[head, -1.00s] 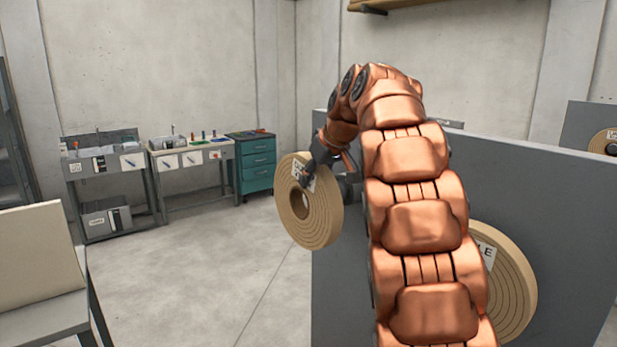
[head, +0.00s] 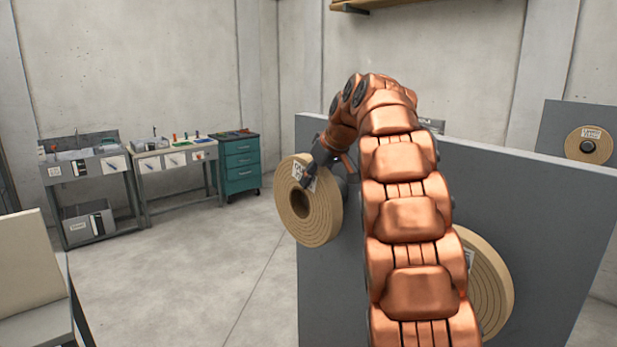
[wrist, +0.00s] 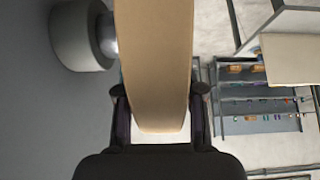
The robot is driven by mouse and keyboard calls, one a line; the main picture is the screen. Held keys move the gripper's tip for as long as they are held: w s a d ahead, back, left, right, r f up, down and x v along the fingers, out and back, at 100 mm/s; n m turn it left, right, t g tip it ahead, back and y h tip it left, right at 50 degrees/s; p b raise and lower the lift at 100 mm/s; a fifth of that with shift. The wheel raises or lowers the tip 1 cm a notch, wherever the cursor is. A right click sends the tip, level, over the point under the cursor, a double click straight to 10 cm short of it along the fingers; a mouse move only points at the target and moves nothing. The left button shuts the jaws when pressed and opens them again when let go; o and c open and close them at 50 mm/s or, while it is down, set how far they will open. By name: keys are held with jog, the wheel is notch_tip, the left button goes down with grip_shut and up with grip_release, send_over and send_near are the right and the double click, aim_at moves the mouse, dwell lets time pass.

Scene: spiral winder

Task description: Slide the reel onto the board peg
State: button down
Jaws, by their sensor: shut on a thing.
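My gripper (head: 310,174) is shut on the rim of a tan, ring-wound reel (head: 322,221) with a white label and a central hole. The reel is upright, in front of the left part of the grey board (head: 336,135). In the wrist view the reel (wrist: 155,65) stands edge-on between the two fingers (wrist: 160,92). There, a grey round hub (wrist: 82,35) with a short shiny shaft (wrist: 109,36), seemingly the peg, sits between the board (wrist: 40,120) and the reel. The shaft's end is hidden by the reel, so I cannot tell whether it enters the hole.
A second tan reel (head: 488,285) is on the board at lower right, partly behind my arm. Another board with a reel (head: 588,145) stands farther right. Workbenches (head: 95,180) and a teal drawer cabinet (head: 241,165) line the back wall.

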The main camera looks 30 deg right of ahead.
jog(key=shift+w+d+r+p, duration=0.1)
jog(key=shift+w+d+p, duration=0.1)
jog(key=shift+d+p, duration=0.75)
jog(key=shift+w+d+r+p, duration=0.15)
jog(key=shift+d+p, duration=0.15)
jog(key=shift+d, duration=1.2)
jog(key=shift+d+f+b, duration=0.2)
jog(key=shift+f+b, duration=0.1)
jog(key=shift+f, duration=0.15)
jog(key=c, duration=0.9)
grip_release()
jog(key=shift+c, duration=0.2)
jog(key=o, duration=0.3)
jog(key=shift+f, duration=0.1)
jog(key=v, duration=0.7)
jog(key=shift+r, duration=0.3)
